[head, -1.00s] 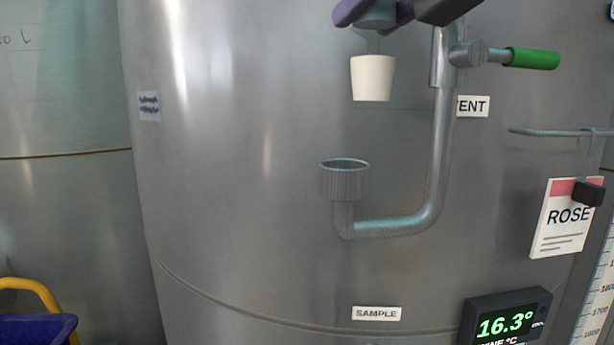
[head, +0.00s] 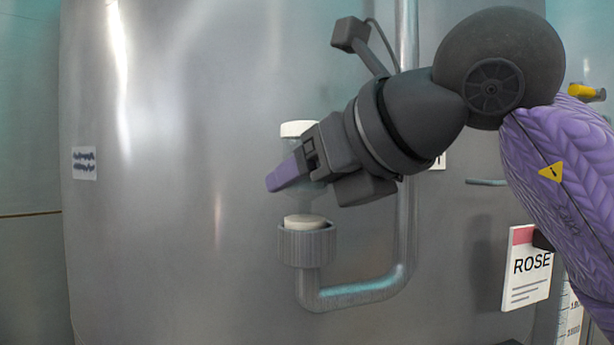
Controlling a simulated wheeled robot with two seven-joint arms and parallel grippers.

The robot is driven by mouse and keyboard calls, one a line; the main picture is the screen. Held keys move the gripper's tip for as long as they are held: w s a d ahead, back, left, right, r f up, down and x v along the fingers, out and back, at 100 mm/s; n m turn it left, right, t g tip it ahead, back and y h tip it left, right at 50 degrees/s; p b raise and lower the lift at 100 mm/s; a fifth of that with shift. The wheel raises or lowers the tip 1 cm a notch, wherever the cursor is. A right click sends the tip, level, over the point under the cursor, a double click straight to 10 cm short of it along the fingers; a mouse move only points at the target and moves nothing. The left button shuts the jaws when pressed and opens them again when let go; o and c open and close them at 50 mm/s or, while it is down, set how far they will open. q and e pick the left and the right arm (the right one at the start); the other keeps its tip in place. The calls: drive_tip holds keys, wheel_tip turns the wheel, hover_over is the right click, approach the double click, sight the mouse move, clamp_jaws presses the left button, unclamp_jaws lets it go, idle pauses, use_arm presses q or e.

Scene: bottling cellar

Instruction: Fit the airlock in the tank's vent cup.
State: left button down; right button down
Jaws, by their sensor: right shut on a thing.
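The airlock (head: 299,129) has a white cap, a clear body and a cream bung (head: 305,221) below. My right gripper (head: 290,176) is shut on its clear body, hiding part of it. The ribbed grey vent cup (head: 306,246) opens upward on the end of a bent pipe. The bung sits upright in the cup's mouth, with its top showing slightly above the rim. How tightly it sits cannot be told. The steel tank (head: 190,210) fills the background. My left gripper is not in view.
The vent pipe (head: 368,290) bends right and runs up behind my right gripper. A ROSE card (head: 530,265) hangs at the right, near a short rail (head: 483,182). A small label (head: 84,163) is on the tank's left. The space left of the cup is clear.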

drive_tip(key=shift+c, duration=0.3)
unclamp_jaws()
drive_tip(key=b+v, duration=0.2)
drive_tip(key=v, duration=1)
drive_tip(key=shift+r, duration=0.1)
